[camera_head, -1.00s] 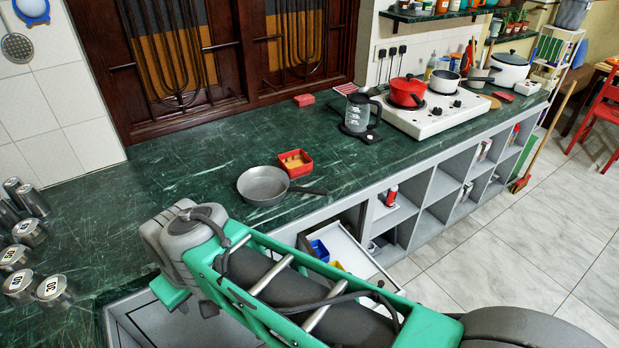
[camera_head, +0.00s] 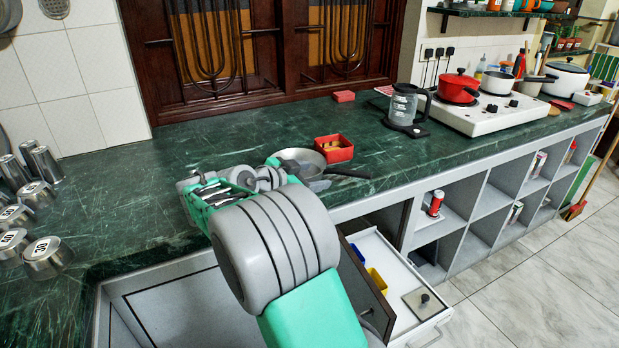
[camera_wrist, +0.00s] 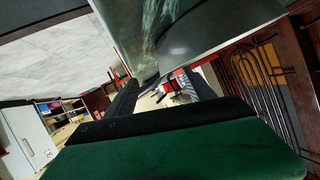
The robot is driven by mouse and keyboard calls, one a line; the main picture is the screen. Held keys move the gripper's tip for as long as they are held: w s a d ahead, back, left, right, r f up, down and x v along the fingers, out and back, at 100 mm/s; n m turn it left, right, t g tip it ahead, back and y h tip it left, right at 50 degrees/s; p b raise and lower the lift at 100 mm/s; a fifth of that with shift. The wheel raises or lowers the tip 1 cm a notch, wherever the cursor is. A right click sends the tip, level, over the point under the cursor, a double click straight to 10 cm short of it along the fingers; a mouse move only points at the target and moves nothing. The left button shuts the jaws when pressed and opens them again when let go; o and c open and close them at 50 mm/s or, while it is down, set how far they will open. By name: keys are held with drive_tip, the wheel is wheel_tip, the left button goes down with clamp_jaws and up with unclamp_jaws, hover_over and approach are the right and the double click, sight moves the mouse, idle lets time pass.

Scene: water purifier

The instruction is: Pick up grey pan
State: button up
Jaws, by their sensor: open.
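The grey pan (camera_head: 300,155) sits on the green counter with its dark handle (camera_head: 350,173) pointing right. My gripper (camera_head: 318,178) is low over the counter at the pan's near side, by the handle end, and partly hides the pan. In the wrist view, my gripper (camera_wrist: 160,78) is open, its two dark fingers apart. The grey underside or side of the pan (camera_wrist: 230,35) fills the top right there. A thin dark piece, perhaps the handle, shows near the fingertips; I cannot tell whether it lies between them.
A red box (camera_head: 334,149) stands right behind the pan. A kettle (camera_head: 405,108) and a white stove (camera_head: 485,113) with a red pot (camera_head: 459,88) are further right. Metal canisters (camera_head: 48,258) stand at left. An open drawer (camera_head: 410,320) juts out below the counter.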

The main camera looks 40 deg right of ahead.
sight(321, 175)
drive_tip(key=x, duration=0.3)
drive_tip(key=shift+d+f, duration=0.2)
drive_tip(key=shift+d, duration=0.15)
clamp_jaws()
idle(1.0)
